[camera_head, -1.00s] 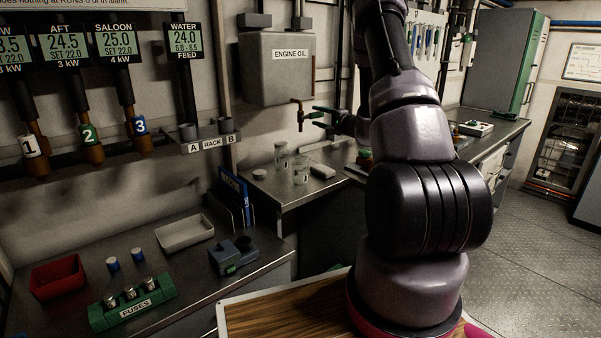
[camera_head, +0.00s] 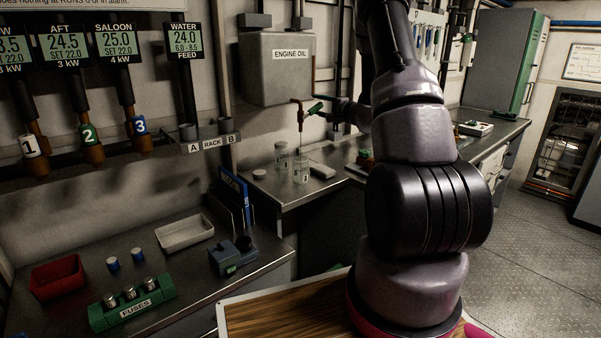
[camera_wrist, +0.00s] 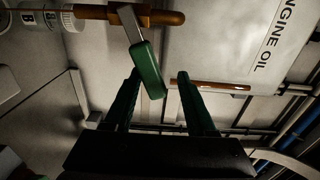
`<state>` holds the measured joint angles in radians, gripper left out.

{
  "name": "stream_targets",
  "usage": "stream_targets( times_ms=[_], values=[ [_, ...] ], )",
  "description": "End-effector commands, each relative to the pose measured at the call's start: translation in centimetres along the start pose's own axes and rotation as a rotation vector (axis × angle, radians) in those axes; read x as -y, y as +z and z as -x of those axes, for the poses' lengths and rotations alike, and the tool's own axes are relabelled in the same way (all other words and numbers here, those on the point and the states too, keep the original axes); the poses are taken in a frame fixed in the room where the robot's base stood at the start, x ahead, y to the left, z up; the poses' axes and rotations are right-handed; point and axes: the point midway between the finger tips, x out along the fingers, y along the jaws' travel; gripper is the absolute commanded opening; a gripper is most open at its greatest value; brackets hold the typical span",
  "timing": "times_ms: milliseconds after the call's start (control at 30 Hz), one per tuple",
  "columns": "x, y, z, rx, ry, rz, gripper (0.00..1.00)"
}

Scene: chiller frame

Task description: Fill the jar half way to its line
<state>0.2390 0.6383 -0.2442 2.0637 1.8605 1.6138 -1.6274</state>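A glass jar (camera_head: 301,172) stands on the bench below the brass tap (camera_head: 302,114) of the engine oil tank. A thin brown stream runs down from the tap towards it. In the wrist view, the jar (camera_wrist: 60,18) is at the upper left, beside the tap (camera_wrist: 135,15). The tap's green-handled lever (camera_wrist: 147,68) is turned aslant, its end between my fingers. My gripper (camera_wrist: 160,74) is open, with gaps beside the handle; I cannot tell whether a finger touches it. The oil level and the jar's line are too small to read.
The grey engine oil tank (camera_head: 276,75) hangs on the wall, with a copper-coloured tube at its right. A second jar (camera_head: 281,156) stands just behind the first.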

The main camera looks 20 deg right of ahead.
Motion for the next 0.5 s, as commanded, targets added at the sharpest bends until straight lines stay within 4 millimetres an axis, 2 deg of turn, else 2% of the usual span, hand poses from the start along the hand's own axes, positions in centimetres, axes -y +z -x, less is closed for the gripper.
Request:
stream_targets(
  times_ms=[100,233,500],
  values=[
    [0.5,0.0,0.0,0.0,-0.001,0.001,0.55],
    [0.2,0.0,0.0,0.0,0.001,0.0,0.55],
    [-1.9,0.0,0.0,0.0,0.002,-0.001,0.55]
  ],
)
